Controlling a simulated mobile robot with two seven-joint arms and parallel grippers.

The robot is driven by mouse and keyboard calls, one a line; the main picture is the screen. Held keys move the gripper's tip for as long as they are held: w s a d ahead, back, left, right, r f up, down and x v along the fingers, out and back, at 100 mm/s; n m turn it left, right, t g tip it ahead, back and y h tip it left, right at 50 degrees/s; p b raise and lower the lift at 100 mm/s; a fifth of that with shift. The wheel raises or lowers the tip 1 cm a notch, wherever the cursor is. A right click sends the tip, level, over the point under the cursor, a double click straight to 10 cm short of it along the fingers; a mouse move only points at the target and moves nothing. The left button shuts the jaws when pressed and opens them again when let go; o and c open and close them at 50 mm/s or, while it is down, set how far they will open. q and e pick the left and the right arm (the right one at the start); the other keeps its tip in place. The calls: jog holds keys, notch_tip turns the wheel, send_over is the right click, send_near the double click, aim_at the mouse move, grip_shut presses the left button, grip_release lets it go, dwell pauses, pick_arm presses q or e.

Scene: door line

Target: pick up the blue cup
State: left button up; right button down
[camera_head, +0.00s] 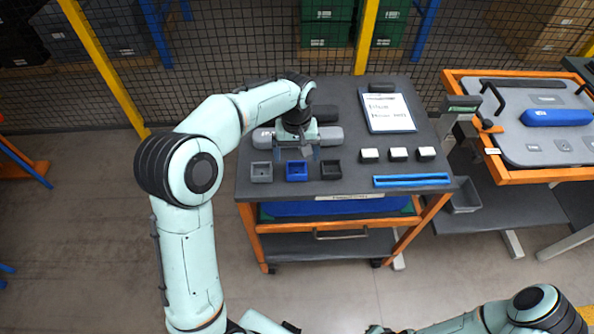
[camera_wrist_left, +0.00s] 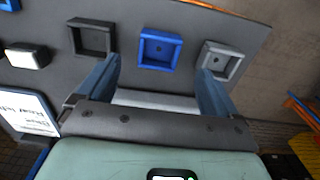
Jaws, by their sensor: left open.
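The blue cup (camera_head: 297,171) is a small, square, open-topped block near the cart's front edge, between a grey cup (camera_head: 261,172) and a black cup (camera_head: 331,170). My left gripper (camera_head: 298,152) is just behind the blue cup, pointing down over the cart top. It is open and empty. In the left wrist view the blue cup (camera_wrist_left: 160,49) lies beyond the gap between the open fingers (camera_wrist_left: 160,80), apart from them. My right gripper is not visible; only part of the right arm shows at the bottom right.
The grey cart top (camera_head: 350,187) also holds a clipboard (camera_head: 388,112), several white-topped blocks (camera_head: 398,154), a blue strip (camera_head: 412,180) and a grey rounded object (camera_head: 330,136) behind the gripper. An orange-framed table (camera_head: 490,160) stands at the right.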

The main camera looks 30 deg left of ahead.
aim_at(297, 172)
pick_arm(q)
jog(key=f, duration=0.2)
jog(key=shift+w+f, duration=0.25)
jog(key=shift+f, duration=0.15)
notch_tip(297, 172, down, 5)
jog(key=shift+a, duration=0.1)
jog(key=shift+c, duration=0.3)
jog(key=c, duration=1)
